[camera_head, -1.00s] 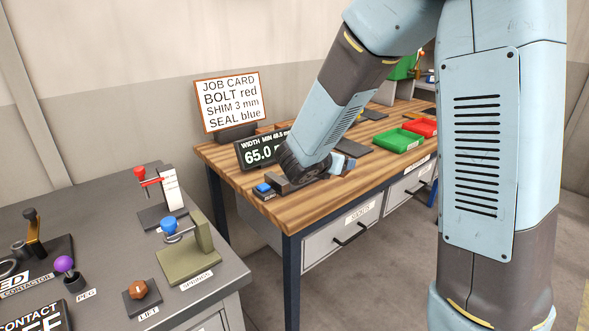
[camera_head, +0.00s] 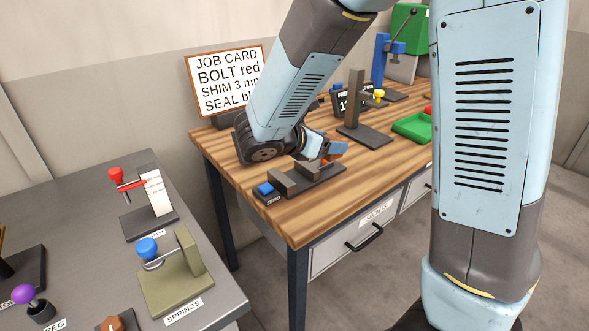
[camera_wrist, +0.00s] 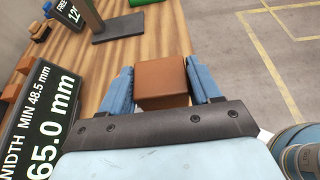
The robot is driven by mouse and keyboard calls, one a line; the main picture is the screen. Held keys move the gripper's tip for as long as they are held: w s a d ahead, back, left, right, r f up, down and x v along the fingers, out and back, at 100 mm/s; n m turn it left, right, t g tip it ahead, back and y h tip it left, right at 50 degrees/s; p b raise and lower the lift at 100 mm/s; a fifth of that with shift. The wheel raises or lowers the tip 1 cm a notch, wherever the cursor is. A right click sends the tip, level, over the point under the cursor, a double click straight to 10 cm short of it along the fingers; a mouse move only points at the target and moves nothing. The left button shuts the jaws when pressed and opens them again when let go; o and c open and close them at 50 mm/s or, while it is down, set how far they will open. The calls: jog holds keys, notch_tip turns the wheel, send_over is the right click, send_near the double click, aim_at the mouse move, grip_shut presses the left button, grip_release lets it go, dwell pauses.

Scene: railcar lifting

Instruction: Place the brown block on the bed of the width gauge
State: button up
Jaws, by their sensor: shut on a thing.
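My gripper (camera_wrist: 165,82) is shut on the brown block (camera_wrist: 162,78), with one blue finger on each side of it. In the head view, my gripper (camera_head: 322,150) and the brown block (camera_head: 338,149) show at the far right end of the width gauge (camera_head: 282,180). The gauge has a low dark bed with a grey upright block and a blue ZERO button (camera_head: 264,188) at its left end. Its display (camera_wrist: 40,125) reads 65.0 mm in the wrist view. The bed is hidden in the wrist view, and the block's height above it is hard to tell.
A dark stand (camera_head: 358,125) and a green tray (camera_head: 412,128) are farther right on the wooden bench (camera_head: 230,158). The job card (camera_head: 225,82) stands behind my arm. A grey table (camera_head: 95,240) with several fixtures is at left. The bench's front right part is bare.

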aim_at(303, 167)
jog(key=w+a+f, duration=0.1)
jog(key=a+f, duration=0.1)
jog(key=w+a+f, duration=0.2)
jog(key=a+f, duration=0.1)
jog(key=w+a+f, duration=0.2)
jog(key=shift+w+a+f, duration=0.2)
jog(key=shift+a+f, duration=0.2)
jog(key=shift+w+a+f, duration=0.1)
jog(key=shift+a+f, duration=0.05)
jog(key=shift+f, duration=1.5)
jog(key=shift+f, duration=0.15)
jog(key=o, duration=1.1)
jog(key=shift+o, duration=0.2)
jog(key=v, duration=1.2)
